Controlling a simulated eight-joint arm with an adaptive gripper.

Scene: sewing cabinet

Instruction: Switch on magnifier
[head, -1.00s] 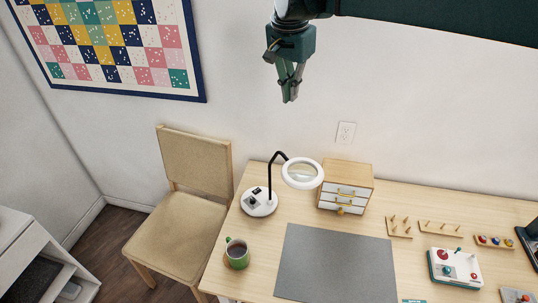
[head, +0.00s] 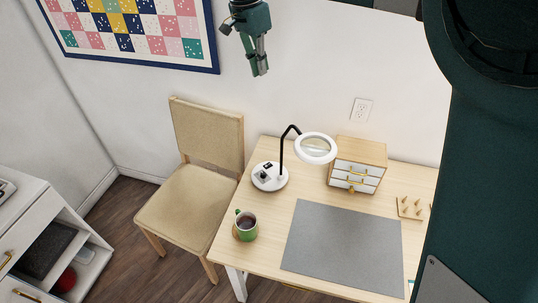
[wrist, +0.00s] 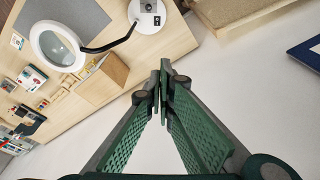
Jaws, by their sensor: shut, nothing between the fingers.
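The magnifier is a white ring lens (head: 315,148) on a black bent arm, rising from a round white base (head: 269,177). The base has a small dark switch-like part (head: 265,175) on its top, too small to read. It stands at the back left of the table. In the wrist view the lens (wrist: 59,46) is at upper left and the base (wrist: 147,14) at top centre. My gripper (head: 260,73) is shut and empty, high by the wall above the chair, well apart from the magnifier. Its closed fingers (wrist: 162,88) show in the wrist view.
A green mug (head: 246,226) stands at the table's left edge. A small drawer cabinet (head: 357,166) is behind the lens. A grey mat (head: 345,247) covers the middle of the table. A chair (head: 190,210) stands left. My arm hides the table's right side.

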